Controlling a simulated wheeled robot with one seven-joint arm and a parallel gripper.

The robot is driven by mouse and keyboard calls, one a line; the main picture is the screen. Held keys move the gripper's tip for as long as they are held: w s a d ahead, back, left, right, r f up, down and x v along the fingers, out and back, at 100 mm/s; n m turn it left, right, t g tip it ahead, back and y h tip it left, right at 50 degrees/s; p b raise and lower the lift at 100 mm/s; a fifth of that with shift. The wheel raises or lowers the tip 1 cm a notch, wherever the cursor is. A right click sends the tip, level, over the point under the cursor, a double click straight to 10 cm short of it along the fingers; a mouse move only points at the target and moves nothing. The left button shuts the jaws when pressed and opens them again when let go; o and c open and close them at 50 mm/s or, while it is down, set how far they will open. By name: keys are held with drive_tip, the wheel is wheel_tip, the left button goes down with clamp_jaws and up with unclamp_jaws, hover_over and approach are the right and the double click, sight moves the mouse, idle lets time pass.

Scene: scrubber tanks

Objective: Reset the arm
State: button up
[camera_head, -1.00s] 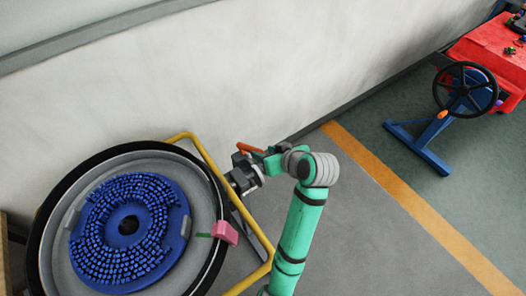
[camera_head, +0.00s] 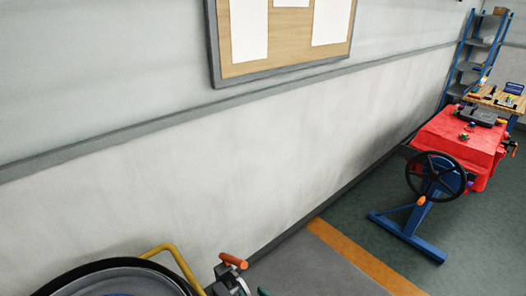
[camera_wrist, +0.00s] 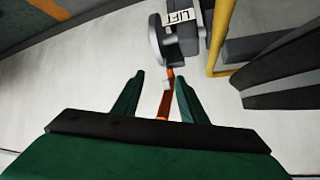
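My gripper (camera_wrist: 159,76) shows in the wrist view with two dark green fingers spread apart. An orange lever (camera_wrist: 163,106) lies in line with the gap between them, with clear space to each finger; whether it is between or beyond them is hard to tell. The lever joins a grey mechanism with a "LIFT" label (camera_wrist: 178,17). In the head view the orange lever (camera_head: 233,260) stands at the bottom edge. Only a sliver of green shows beside it there; the rest of my arm is out of that view.
The round black-rimmed tank (camera_head: 110,272) and yellow rail (camera_head: 178,262) are at the bottom left. A pale wall with a notice board (camera_head: 285,68) runs behind. A blue stand with a black wheel (camera_head: 435,176) and a red bench (camera_head: 455,140) are at the right. Floor between is open.

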drive_tip(key=s+d+f+m+t+h, duration=0.1)
drive_tip(key=s+d+f+m+h, duration=0.1)
drive_tip(key=s+f, duration=0.45)
drive_tip(key=s+r+t+h, duration=0.1)
drive_tip(key=s, duration=0.5)
drive_tip(key=s+d+r+t+h, duration=0.1)
drive_tip(key=s, duration=0.5)
drive_tip(key=s+d+r+m+t+h, duration=0.1)
drive_tip(key=s+r, duration=0.1)
drive_tip(key=s, duration=0.5)
drive_tip(key=s+r+t, duration=0.1)
drive_tip(key=s+r, duration=0.4)
drive_tip(key=s, duration=0.1)
drive_tip(key=shift+s+a+r+n+t, duration=0.2)
drive_tip(key=shift+a+r+n+t, duration=0.1)
drive_tip(key=shift+a, duration=0.15)
